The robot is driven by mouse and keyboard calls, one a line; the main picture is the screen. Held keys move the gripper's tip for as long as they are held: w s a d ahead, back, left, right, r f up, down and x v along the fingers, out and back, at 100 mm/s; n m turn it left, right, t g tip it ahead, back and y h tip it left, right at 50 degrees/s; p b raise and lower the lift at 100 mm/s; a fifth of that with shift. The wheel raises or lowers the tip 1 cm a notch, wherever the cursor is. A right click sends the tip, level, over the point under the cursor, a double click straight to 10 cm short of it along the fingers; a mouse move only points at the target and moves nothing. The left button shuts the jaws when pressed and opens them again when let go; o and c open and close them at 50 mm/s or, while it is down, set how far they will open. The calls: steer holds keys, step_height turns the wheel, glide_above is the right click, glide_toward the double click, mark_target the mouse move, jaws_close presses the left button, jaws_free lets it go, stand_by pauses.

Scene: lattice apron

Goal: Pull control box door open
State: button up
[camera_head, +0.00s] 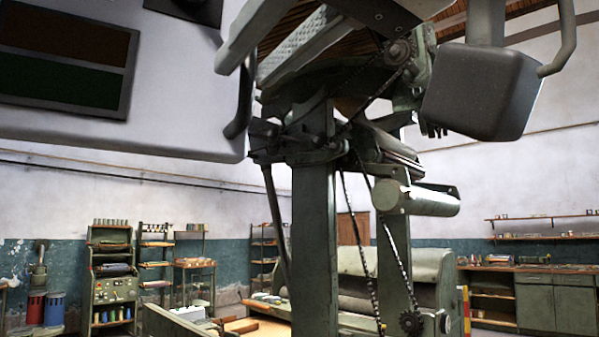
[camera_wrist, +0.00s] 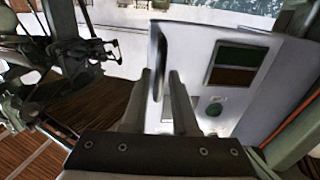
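The control box door (camera_head: 185,85) is a large pale grey panel at the upper left of the head view. It carries a dark-framed window with brown and green fields (camera_head: 65,55). A dark curved handle (camera_head: 242,100) stands along its right edge. In the wrist view the door (camera_wrist: 190,50) fills the right half, with the handle (camera_wrist: 157,58) upright near its left edge. My gripper (camera_head: 250,68) is open, its fingertips on either side of the handle. The wrist view also shows my gripper (camera_wrist: 161,73) with a gap between its fingers; firm contact with the handle is not visible.
A green machine frame (camera_head: 313,235) with chains and rollers stands close behind my gripper. Shelving units (camera_head: 110,275) stand along the back wall at left. A workbench (camera_head: 545,290) stands at the far right. A green round button (camera_wrist: 213,109) is on the door face.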

steer(key=v, duration=1.5)
steer(key=shift+s+d, duration=0.2)
steer(key=shift+s, duration=0.05)
steer(key=w+f+m+g+h+p, duration=0.35)
steer(key=w+f+h, duration=0.35)
steer(key=w+f, duration=1.15)
steer(key=d+f+m+g+h, duration=0.1)
steer(key=d+f, duration=0.3)
steer(key=f, duration=0.9)
steer(key=d+f+m+g+h+p, duration=0.1)
steer(key=d+f+g, duration=0.3)
steer(key=f, duration=1)
steer(key=shift+w+m+h+p, duration=0.15)
steer(key=shift+m+h+p, duration=0.15)
steer(key=shift+m+h, duration=0.55)
steer(key=shift+g, duration=0.25)
